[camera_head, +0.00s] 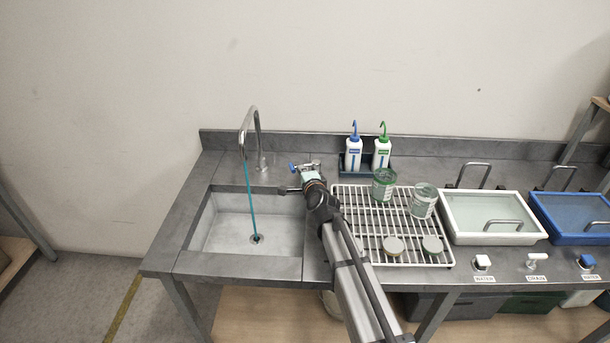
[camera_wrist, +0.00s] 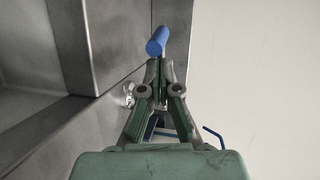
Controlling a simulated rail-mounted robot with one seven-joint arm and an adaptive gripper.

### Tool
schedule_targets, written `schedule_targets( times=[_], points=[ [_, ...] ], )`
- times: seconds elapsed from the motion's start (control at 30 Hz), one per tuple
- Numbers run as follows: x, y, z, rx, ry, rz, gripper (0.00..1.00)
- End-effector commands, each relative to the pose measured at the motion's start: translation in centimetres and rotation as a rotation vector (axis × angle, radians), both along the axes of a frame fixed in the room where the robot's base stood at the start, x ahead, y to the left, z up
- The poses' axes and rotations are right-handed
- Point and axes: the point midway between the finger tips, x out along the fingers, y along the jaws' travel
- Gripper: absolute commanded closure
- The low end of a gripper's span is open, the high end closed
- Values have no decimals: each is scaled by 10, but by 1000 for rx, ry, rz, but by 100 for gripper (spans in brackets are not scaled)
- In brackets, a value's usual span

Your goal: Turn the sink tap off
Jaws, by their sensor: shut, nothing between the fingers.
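The sink (camera_head: 222,222) is at the left of the steel bench. Its curved steel tap (camera_head: 256,125) stands at the back. A thin teal water stream (camera_head: 251,200) runs from the spout to the drain. A blue-tipped lever (camera_head: 293,168) is right of the tap base. My gripper (camera_head: 306,168) is beside it, over the bench between sink and rack. In the wrist view the blue lever tip (camera_wrist: 157,41) is just beyond my gripper's closed fingertips (camera_wrist: 160,65). No object is between them. Whether they touch the lever cannot be told.
White (camera_head: 492,238) and blue (camera_head: 570,235) lidded basins are farther right. The wall is close behind.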

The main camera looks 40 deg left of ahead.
Motion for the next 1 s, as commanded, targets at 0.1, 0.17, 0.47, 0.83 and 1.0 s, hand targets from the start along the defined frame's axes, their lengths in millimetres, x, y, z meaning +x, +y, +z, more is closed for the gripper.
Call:
schedule_targets(
  times=[0.1,0.17,0.47,0.83,1.0],
  points=[
    [2,3,-1,-1,-1,0,100],
    [2,3,-1,-1,-1,0,100],
    [3,6,0,0,0,0,100],
    [9,28,-1,-1,-1,0,100],
    [9,28,-1,0,-1,1,100]
  ],
)
